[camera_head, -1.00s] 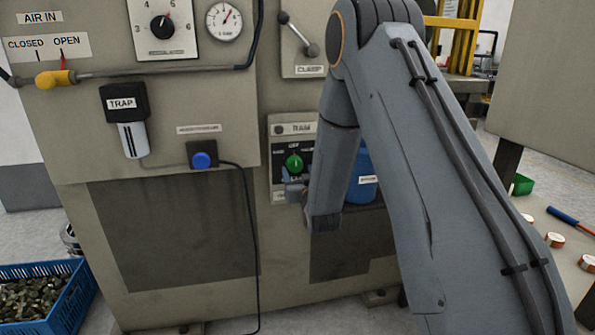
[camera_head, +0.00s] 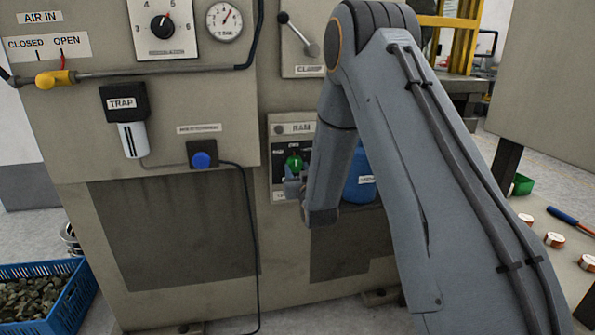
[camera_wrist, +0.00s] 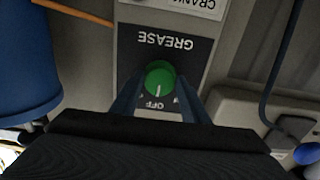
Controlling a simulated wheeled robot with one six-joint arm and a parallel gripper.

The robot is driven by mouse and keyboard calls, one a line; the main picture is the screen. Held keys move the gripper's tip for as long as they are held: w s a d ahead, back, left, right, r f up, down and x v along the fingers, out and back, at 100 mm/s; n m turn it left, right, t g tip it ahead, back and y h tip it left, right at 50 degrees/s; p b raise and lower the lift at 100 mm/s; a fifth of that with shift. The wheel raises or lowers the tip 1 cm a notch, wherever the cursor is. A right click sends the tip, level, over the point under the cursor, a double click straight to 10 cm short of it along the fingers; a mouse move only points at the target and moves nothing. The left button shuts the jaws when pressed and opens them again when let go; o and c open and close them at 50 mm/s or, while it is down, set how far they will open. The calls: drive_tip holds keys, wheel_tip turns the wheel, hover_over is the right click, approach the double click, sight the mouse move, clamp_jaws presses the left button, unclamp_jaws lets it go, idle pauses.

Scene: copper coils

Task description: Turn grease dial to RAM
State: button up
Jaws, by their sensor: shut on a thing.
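The green grease dial (camera_head: 293,163) sits on a dark plate on the machine front. In the wrist view, the dial (camera_wrist: 160,79) appears upside down beside the word GREASE. Its white mark points towards OFF, printed on the plate. The side lettering is too small or covered to read. My gripper (camera_head: 293,176) reaches the dial from below and in front. In the wrist view, its blue-grey fingers stand on both sides of the dial, shut on it. My dark gripper body hides the plate beyond OFF.
A blue container (camera_head: 361,178) stands just right of my forearm. A clamp lever (camera_head: 299,34) is above the dial. A blue button (camera_head: 201,160) with a black cable is to the left. A crate of metal pieces (camera_head: 62,312) stands on the floor at lower left.

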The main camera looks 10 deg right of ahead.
drive_tip(key=n, duration=0.5)
drive_tip(key=shift+d+n+b, duration=0.1)
drive_tip(key=shift+n+b, duration=0.2)
drive_tip(key=shift+b, duration=0.1)
drive_tip(key=n, duration=0.6)
drive_tip(key=shift+b, duration=0.35)
drive_tip(key=o, duration=1)
drive_tip(key=shift+r, duration=0.1)
drive_tip(key=shift+o, duration=0.2)
drive_tip(key=s, duration=0.8)
